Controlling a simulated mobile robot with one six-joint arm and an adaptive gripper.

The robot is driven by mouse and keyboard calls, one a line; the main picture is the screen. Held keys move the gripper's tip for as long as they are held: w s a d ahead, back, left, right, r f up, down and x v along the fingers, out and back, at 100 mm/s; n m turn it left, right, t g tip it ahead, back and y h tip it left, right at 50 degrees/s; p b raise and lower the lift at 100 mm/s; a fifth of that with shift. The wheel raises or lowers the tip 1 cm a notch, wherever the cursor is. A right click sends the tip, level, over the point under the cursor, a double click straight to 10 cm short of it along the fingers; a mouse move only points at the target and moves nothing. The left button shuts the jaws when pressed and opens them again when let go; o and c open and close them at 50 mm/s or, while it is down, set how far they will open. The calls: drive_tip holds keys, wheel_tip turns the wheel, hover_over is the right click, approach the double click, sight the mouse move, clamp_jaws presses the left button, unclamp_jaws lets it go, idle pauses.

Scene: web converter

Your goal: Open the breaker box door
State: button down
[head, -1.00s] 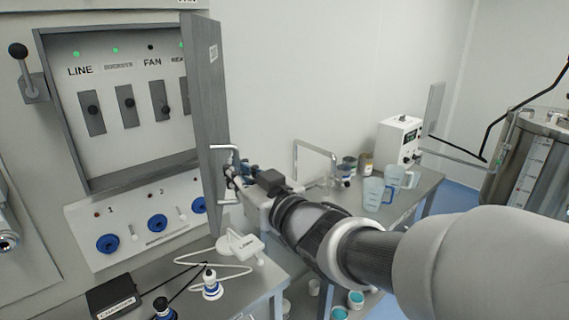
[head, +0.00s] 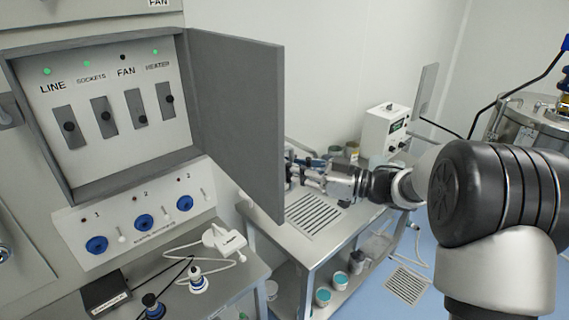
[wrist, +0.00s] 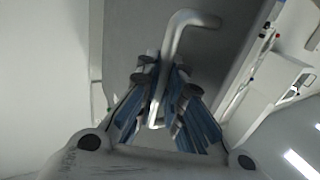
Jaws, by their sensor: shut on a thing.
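The breaker box (head: 120,168) is on the wall at the left of the head view, its row of switches exposed. Its grey door (head: 236,115) stands wide open, hinged at the box's right side, inner face toward the head camera. My gripper (head: 291,173) is beyond the door's free edge, with the fingertips partly hidden by it. In the wrist view, the bent metal door handle (wrist: 190,18) runs down between the fingers of my gripper (wrist: 162,92), which are shut on it. The handle is hidden in the head view.
Below the box is a socket panel (head: 107,248) over a bench (head: 212,286) with a white plug and cables. A metal table (head: 270,229) with a white instrument (head: 378,135) and cups stands behind the door. Blue floor (head: 412,262) shows at the lower right.

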drive_tip(key=shift+w+d+f, duration=0.1)
drive_tip(key=shift+d, duration=0.1)
drive_tip(key=c, duration=2.1)
unclamp_jaws()
drive_tip(key=shift+c, duration=0.2)
drive_tip(key=shift+o, duration=1.3)
drive_tip(key=shift+d, duration=0.15)
drive_tip(key=shift+o, duration=1)
drive_tip(key=v, duration=1.1)
drive_tip(key=shift+s+d, duration=0.25)
drive_tip(key=shift+d, duration=0.1)
drive_tip(key=shift+w, duration=0.1)
